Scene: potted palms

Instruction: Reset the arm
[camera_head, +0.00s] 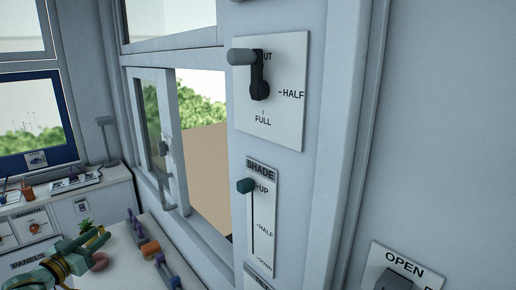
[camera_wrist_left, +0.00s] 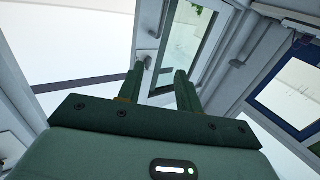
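My left gripper (camera_head: 97,240) is dark green and low at the left of the head view, above or beside a white tabletop. In the left wrist view, the two fingers of the left gripper (camera_wrist_left: 159,73) stand apart with nothing held between them. Beyond them is a window frame with a handle; the gap between gripper and handle cannot be judged. My right gripper is in neither view.
A wall panel carries a dark lever (camera_head: 259,80) marked HALF and FULL. Small coloured items lie on the white table (camera_head: 128,265).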

